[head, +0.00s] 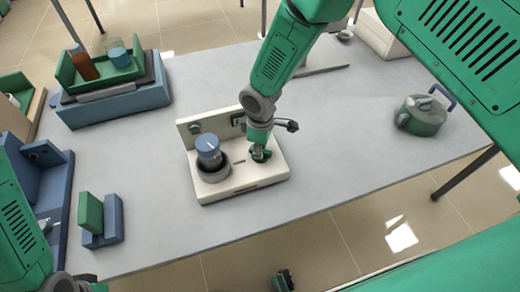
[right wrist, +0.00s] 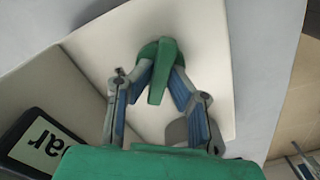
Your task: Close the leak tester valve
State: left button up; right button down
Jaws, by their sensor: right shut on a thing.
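The leak tester (head: 245,187) is a cream base with an upright back panel, on the grey table. A blue-topped cylinder (head: 208,150) sits in a grey ring on its left part. The green valve handle (head: 266,156) is on its right part and is partly hidden by my gripper. My right gripper (head: 259,151) reaches down from above and is shut on the handle. In the right wrist view, the green handle (right wrist: 157,80) lies between the two fingertips (right wrist: 161,76).
A blue box (head: 115,104) with a green tray and bottles stands at the back left. A green block (head: 90,212) in a blue holder is at the front left. A green pot (head: 421,115) is at the right.

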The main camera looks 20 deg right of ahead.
jog(key=n, duration=0.3)
jog(key=shift+s+f, duration=0.15)
jog(key=shift+n+b, duration=0.3)
jog(key=shift+n, duration=1.6)
jog(key=c, duration=1.5)
grip_release()
jog(key=shift+w, duration=0.2)
jog(key=shift+c, duration=0.2)
jog(key=shift+r, duration=0.45)
notch_tip(320, 180, up, 11)
